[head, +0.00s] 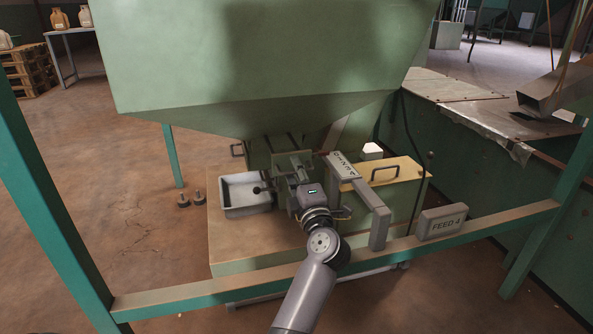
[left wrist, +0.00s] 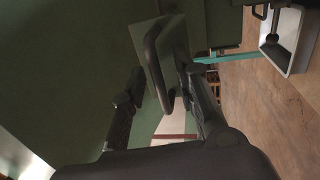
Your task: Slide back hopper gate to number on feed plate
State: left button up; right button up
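The big green hopper (head: 260,60) narrows to an outlet above a stand. My left gripper (head: 287,163) reaches to the outlet's front. In the left wrist view, the gate plate (left wrist: 177,38) carries a dark loop handle (left wrist: 152,58). My left gripper also shows there (left wrist: 160,92), its fingers spread apart with the handle between them; I cannot tell whether either touches it. In the head view my gripper hides the handle. A number strip (head: 345,166) lies right of the gripper. The feed plate (head: 442,222) reads "FEED 4" and stands on the front rail. My right gripper is not in view.
A grey tray (head: 246,208) sits left of the outlet. A yellow-topped box (head: 405,172) with a handle and a white block (head: 372,151) are on the right. A green rail (head: 400,252) crosses in front of the stand. Open floor lies left.

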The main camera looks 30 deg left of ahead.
pick_arm(q)
grip_shut()
dwell(0.8)
